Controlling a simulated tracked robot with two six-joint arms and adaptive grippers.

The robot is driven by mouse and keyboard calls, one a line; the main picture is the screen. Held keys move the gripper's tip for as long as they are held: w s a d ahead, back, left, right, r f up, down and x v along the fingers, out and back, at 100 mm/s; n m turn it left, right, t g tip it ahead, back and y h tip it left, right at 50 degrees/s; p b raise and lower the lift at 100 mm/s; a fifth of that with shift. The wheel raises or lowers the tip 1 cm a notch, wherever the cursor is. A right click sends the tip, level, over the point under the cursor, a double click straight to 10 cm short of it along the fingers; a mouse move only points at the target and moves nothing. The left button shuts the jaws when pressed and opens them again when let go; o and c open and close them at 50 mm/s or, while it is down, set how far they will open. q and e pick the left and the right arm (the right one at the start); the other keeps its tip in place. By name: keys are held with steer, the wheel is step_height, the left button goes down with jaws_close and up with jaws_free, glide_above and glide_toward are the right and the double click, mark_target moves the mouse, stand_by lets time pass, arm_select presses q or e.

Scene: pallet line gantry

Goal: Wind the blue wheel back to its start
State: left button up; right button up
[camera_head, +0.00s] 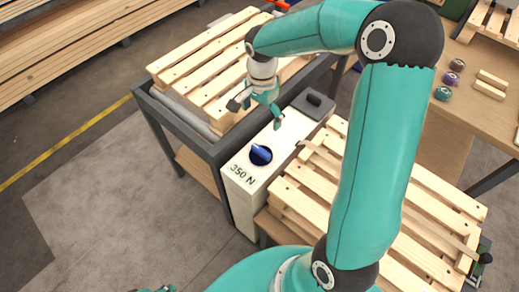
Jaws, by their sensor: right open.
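The blue wheel (261,155) is a small round knob on the top of a white box (239,181) marked "350 N". My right gripper (256,113) is open and empty. It hangs just behind the wheel in the picture, near the edge of the slatted pallet, with its fingers apart and pointing down. It appears apart from the wheel. A small teal and dark piece at the bottom edge looks like part of my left gripper (155,289); its fingers cannot be made out.
A wooden pallet (188,68) lies on a grey-framed roller table left of the box. More stacked pallets (291,199) stand to its right, partly behind my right arm. A grey block (313,104) sits on the box's far end. A wooden bench (451,115) holds small coloured items.

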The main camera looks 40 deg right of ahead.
mark_target(261, 150)
step_height(261, 150, down, 17)
steer(key=shift+r+p, duration=0.2)
steer(key=shift+p, duration=0.2)
steer(key=shift+c, duration=0.2)
steer(key=c, duration=1)
steer(key=shift+a, duration=0.2)
steer(key=shift+c, duration=0.2)
steer(key=shift+d, duration=0.1)
